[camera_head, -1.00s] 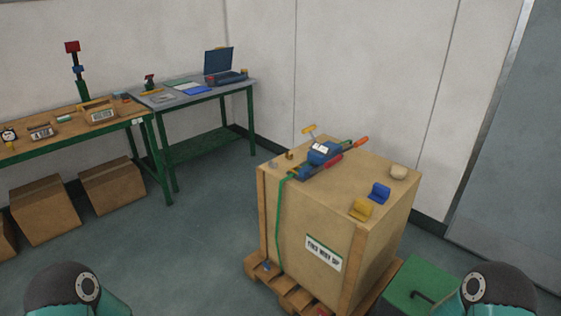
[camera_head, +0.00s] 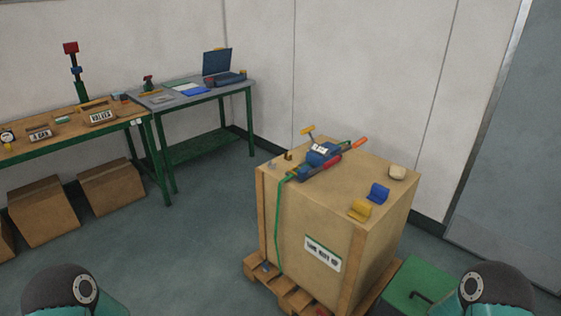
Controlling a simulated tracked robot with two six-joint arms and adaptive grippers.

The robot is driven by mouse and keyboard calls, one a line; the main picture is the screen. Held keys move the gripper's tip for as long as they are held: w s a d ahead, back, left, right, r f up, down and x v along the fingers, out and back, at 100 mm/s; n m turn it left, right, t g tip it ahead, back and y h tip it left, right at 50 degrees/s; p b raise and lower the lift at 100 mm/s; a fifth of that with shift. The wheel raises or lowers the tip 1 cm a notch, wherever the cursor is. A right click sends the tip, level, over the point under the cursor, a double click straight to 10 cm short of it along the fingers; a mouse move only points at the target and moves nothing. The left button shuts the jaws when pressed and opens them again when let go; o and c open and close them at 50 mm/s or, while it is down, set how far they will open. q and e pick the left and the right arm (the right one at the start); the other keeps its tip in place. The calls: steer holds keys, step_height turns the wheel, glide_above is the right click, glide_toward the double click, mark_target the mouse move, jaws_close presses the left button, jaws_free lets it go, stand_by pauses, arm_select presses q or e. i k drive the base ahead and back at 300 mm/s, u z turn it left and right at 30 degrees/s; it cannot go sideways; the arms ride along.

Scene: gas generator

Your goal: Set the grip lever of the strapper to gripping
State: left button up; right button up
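The strapper (camera_head: 320,156) is a blue tool with red and orange parts. It lies on top of a large wooden crate (camera_head: 297,220). Only rounded parts of my two arms show at the bottom corners. Both grippers are out of view.
A blue block (camera_head: 378,193), a yellow block (camera_head: 360,210) and a pale lump (camera_head: 398,172) sit on the crate top. Benches stand at the back left; floor between is clear.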

mark_target(307, 130)
steer(key=u, duration=0.55)
steer(key=k, duration=1.3)
steer(key=u, duration=0.9)
steer(key=i, duration=2.7)
steer(key=z, duration=0.75)
steer(key=i, duration=1.1)
steer(key=z, duration=1.15)
steer(key=i, duration=0.7)
steer(key=z, duration=0.6)
